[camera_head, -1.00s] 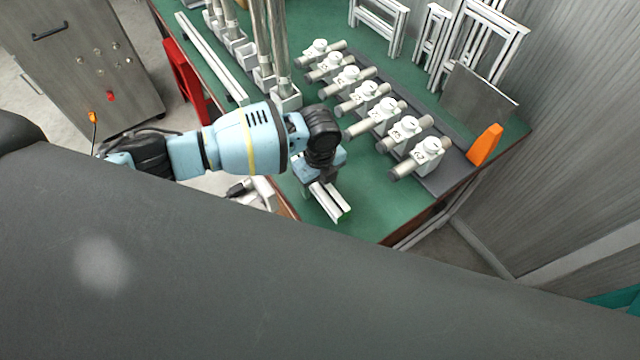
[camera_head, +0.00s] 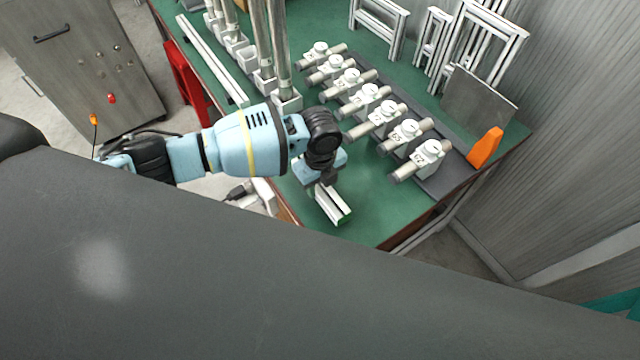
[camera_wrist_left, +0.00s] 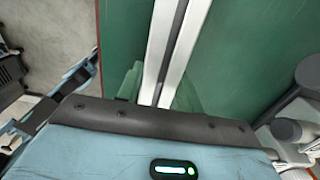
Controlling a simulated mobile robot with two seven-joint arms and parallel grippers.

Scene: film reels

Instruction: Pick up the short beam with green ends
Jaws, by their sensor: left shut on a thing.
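The short beam (camera_head: 330,205) is a pale, silvery bar with a green end (camera_head: 346,217) facing the front of the green table. Its other end is hidden under my left gripper (camera_head: 323,186). My left gripper points down and is shut on the beam; its fingertips are mostly hidden by the wrist. In the left wrist view the beam (camera_wrist_left: 173,38) runs up from the gripper's dark edge, with green table behind. I cannot tell how far it is from the tabletop. My right gripper is not in view.
A row of white valve-like parts (camera_head: 385,115) lies on a dark strip to the right. An orange wedge (camera_head: 485,147) is near the right edge. The green table (camera_head: 385,205) is clear right of the beam.

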